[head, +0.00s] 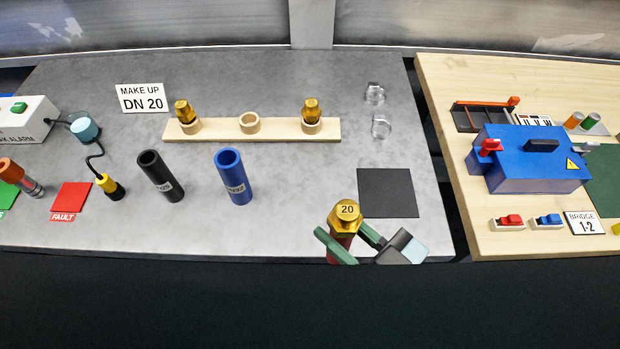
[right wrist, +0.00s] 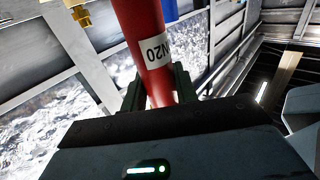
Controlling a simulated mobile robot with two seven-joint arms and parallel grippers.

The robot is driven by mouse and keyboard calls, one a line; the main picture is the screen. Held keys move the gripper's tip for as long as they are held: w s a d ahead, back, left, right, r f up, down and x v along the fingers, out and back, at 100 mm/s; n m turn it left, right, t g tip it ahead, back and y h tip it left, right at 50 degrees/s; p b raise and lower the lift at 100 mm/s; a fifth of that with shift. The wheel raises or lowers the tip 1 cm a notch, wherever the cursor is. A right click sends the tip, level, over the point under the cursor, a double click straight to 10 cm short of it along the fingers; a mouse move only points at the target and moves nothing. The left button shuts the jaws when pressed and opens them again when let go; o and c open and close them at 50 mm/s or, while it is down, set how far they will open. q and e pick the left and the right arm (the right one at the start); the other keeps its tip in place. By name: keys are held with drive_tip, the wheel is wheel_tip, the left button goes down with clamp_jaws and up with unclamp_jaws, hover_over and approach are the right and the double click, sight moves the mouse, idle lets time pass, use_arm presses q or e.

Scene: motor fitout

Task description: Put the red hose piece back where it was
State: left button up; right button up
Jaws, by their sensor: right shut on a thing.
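The red hose piece (head: 340,246) stands between the fingers of my right gripper (head: 346,238), with a brass hex fitting (head: 347,216) marked 20 at its top end. My right gripper is shut on the hose near the front edge of the grey table, left of and in front of the black mat (head: 388,193). In the right wrist view the red hose (right wrist: 144,40) carries a white label reading N20 in part, and its top runs out of the picture. The hose's lower end is hidden in the head view. My left gripper is not in view.
A black hose (head: 161,176) and a blue hose (head: 233,177) stand to the left. A wooden rack (head: 220,130) holds two brass fittings behind, its middle ring empty. Two clear rings lie at the back right. The black mat is bare.

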drive_tip(key=shift+w+a+f, duration=0.2)
drive_tip(key=shift+w+a, duration=0.05)
drive_tip(key=shift+w, duration=0.5)
use_arm(q)
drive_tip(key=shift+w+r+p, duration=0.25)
drive_tip(key=shift+p, duration=0.05)
use_arm(e)
drive_tip(key=w+a, duration=0.3)
drive_tip(key=w, duration=0.9)
drive_tip(key=shift+a+f, duration=0.3)
drive_tip(key=shift+f, duration=0.15)
drive_tip(key=shift+w, duration=0.2)
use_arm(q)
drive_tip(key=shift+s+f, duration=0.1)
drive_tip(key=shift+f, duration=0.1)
use_arm(e)
drive_tip(key=shift+w+a+f, duration=0.1)
drive_tip(key=shift+w+f, duration=0.05)
drive_tip(key=shift+f, duration=0.75)
drive_tip(key=shift+w+f, duration=0.1)
drive_tip(key=shift+f, duration=0.8)
drive_tip(key=shift+f, duration=0.15)
drive_tip(key=o, duration=1)
